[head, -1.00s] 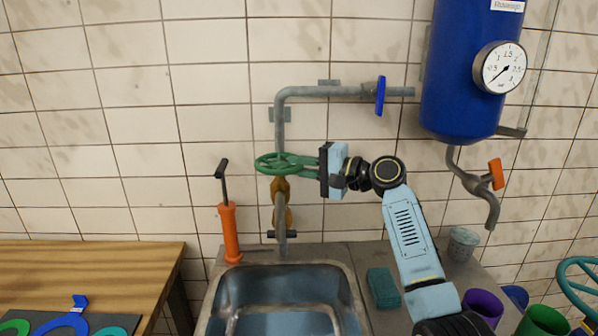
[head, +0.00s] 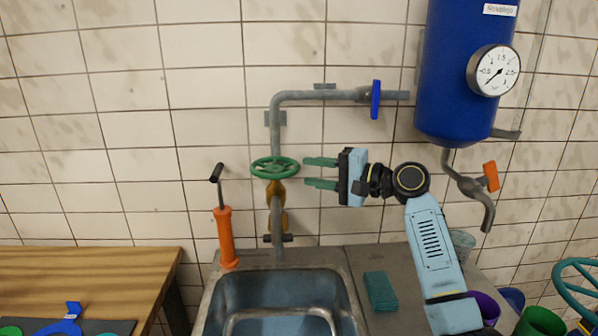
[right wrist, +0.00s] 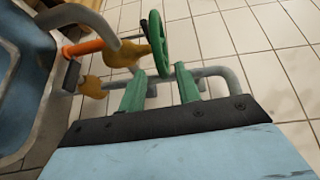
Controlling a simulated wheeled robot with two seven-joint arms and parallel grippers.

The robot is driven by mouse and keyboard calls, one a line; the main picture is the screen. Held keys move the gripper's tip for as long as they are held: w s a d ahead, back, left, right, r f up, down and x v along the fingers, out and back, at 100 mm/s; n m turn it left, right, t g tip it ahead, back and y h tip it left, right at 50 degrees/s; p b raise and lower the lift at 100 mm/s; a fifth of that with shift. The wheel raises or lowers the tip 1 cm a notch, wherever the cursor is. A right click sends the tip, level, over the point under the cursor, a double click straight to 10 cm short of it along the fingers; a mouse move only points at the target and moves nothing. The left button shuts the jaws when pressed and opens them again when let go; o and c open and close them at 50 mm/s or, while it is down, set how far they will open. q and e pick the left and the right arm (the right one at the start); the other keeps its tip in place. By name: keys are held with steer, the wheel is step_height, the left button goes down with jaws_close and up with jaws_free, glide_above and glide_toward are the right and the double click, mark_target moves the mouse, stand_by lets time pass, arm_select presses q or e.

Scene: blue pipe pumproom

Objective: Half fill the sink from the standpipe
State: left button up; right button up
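The grey standpipe (head: 277,138) runs down the tiled wall behind the sink (head: 345,290). A green handwheel (head: 274,168) sits on its brass valve body (head: 277,188). A blue handle (head: 376,99) is on the horizontal pipe above. My right gripper (head: 308,172) is open and empty, just right of the green wheel and apart from it. In the right wrist view the open fingers (right wrist: 160,82) have the green wheel (right wrist: 160,45) beyond them. The sink basin looks dark blue inside; I cannot tell its water level. My left gripper is not in view.
An orange hand pump (head: 226,237) stands left of the pipe. A teal sponge (head: 380,291) lies on the counter right of the sink. A blue tank (head: 465,70) with a gauge (head: 493,70) hangs at upper right. A wooden bench (head: 90,270) is at left.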

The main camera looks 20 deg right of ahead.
steer(key=v, duration=0.8)
steer(key=shift+b, duration=0.3)
steer(key=shift+s+d, duration=0.1)
steer(key=shift+d, duration=0.05)
stand_by(2.8)
